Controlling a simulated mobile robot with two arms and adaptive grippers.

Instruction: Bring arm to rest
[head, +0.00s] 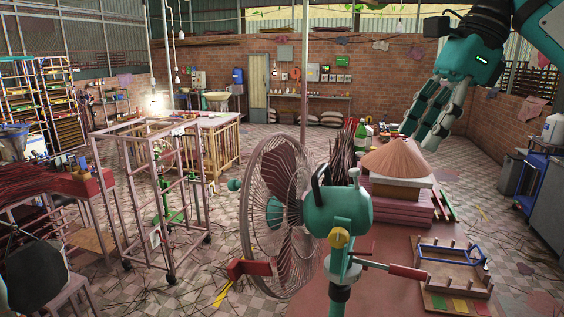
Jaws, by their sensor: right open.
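My right gripper (420,133) hangs at the upper right on its teal arm, fingers pointing down and slightly left. Its fingers are apart and nothing shows between them. The cone sits on a stack of pink slabs (400,204) on a reddish table (380,290). My left gripper is not in view.
A teal and pink fan (338,210) stands in the middle foreground, in front of the table. A wooden peg frame (455,275) lies at the table's right. A pink wheeled rack (165,205) stands left. Tiled floor (490,195) is open to the right.

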